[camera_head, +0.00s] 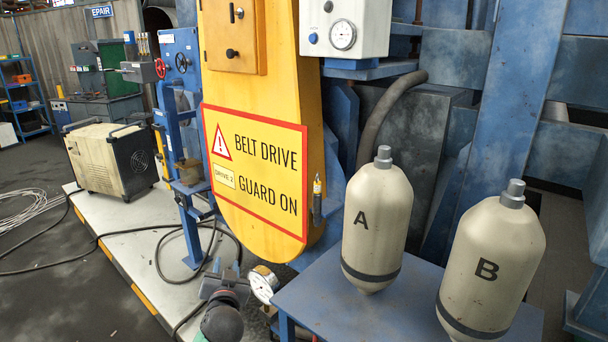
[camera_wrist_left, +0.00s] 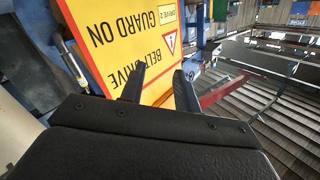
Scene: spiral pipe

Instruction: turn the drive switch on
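A yellow box (camera_head: 232,36) with a dark round knob (camera_head: 240,13) and a dark lever-like knob (camera_head: 232,53) is mounted at the top of the yellow belt drive guard (camera_head: 262,247). No label naming the drive switch is readable, so I cannot tell for sure which control it is. My left gripper (camera_head: 226,270) is low in the head view, below the guard and well below the box. In the left wrist view, its two dark fingers (camera_wrist_left: 160,75) are apart with nothing between them. The guard's sign (camera_wrist_left: 125,35) shows upside down beyond them. My right gripper is not in view.
A grey panel (camera_head: 322,42) with a gauge stands right of the yellow box. Tanks A (camera_head: 374,222) and B (camera_head: 490,265) stand on a blue table (camera_head: 330,300). A gauge (camera_head: 263,284) is close beside my left gripper. Cables (camera_head: 165,255) lie on the pale platform at left.

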